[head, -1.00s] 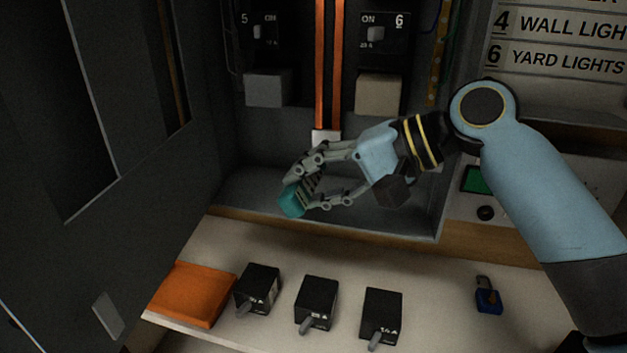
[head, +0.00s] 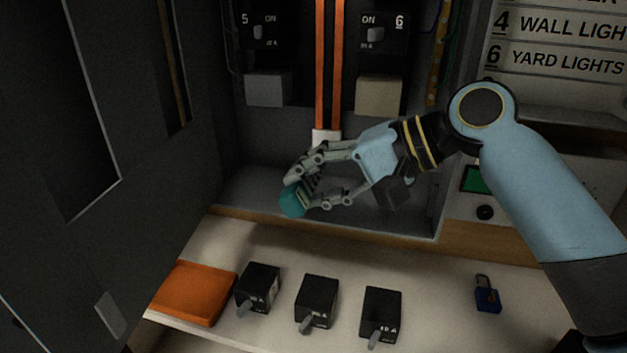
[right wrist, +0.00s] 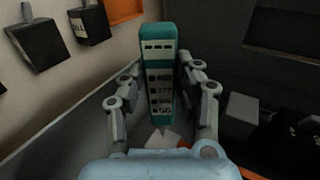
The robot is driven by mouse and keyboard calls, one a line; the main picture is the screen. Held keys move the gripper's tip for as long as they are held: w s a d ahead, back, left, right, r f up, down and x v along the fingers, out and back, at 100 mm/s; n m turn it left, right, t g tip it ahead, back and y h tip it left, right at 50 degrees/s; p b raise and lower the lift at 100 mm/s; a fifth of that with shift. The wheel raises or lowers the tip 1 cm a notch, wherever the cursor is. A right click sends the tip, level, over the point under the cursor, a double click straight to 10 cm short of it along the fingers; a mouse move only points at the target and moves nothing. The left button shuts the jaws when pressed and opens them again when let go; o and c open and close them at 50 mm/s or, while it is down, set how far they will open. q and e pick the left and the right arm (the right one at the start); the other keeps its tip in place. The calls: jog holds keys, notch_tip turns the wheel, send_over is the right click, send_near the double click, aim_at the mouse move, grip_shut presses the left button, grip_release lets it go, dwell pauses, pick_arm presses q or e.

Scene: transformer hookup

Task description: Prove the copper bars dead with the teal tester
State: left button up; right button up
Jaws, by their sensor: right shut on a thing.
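The teal tester (head: 292,200) is held in my right gripper (head: 311,184), in front of the lower part of the open panel. In the right wrist view the tester (right wrist: 160,80) stands lengthwise between the two fingers (right wrist: 162,90), its pale labelled face showing. Two copper bars (head: 328,65) run down the middle of the panel to a white block (head: 326,137). In the head view the tester is below the bars' lower end and to the left, apart from them. My left gripper is not in view.
Breakers 5 (head: 259,33) and 6 (head: 376,34) flank the bars, both marked ON. The shelf holds an orange case (head: 193,293), three black breakers (head: 318,303) and a blue padlock (head: 487,295). The dark door (head: 100,180) stands open at left.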

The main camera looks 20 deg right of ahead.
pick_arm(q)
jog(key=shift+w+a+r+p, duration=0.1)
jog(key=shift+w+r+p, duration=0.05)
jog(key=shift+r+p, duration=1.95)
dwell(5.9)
